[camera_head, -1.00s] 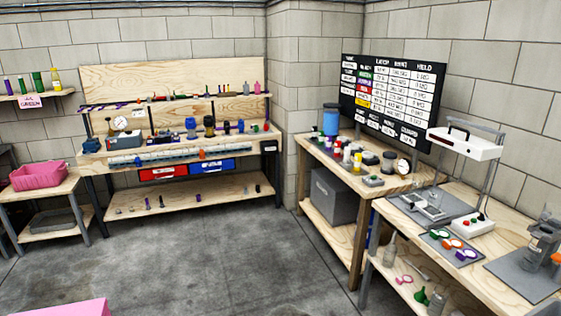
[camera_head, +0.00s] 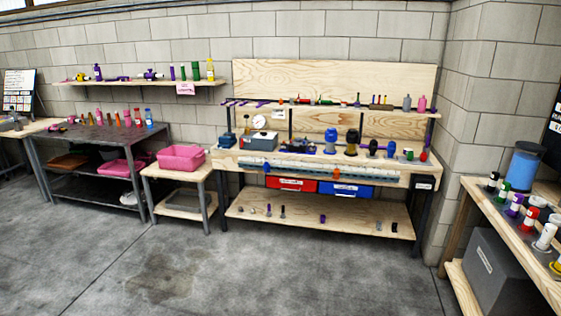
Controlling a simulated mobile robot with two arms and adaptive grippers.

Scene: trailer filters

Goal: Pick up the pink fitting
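Several small pink pieces show, and I cannot tell which is the pink fitting. Small pink upright pieces (camera_head: 137,116) stand in a row with orange, red and blue ones on the dark metal table (camera_head: 75,135) at the left. A pink bottle-like piece (camera_head: 421,103) stands at the right end of the workbench's upper shelf (camera_head: 330,106). All are far away and too small to make out in detail. Neither of my grippers is in view.
A pink bin (camera_head: 181,157) sits on a low wooden stand (camera_head: 160,173) beside the workbench (camera_head: 300,165). The concrete floor (camera_head: 270,275) in front is clear.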

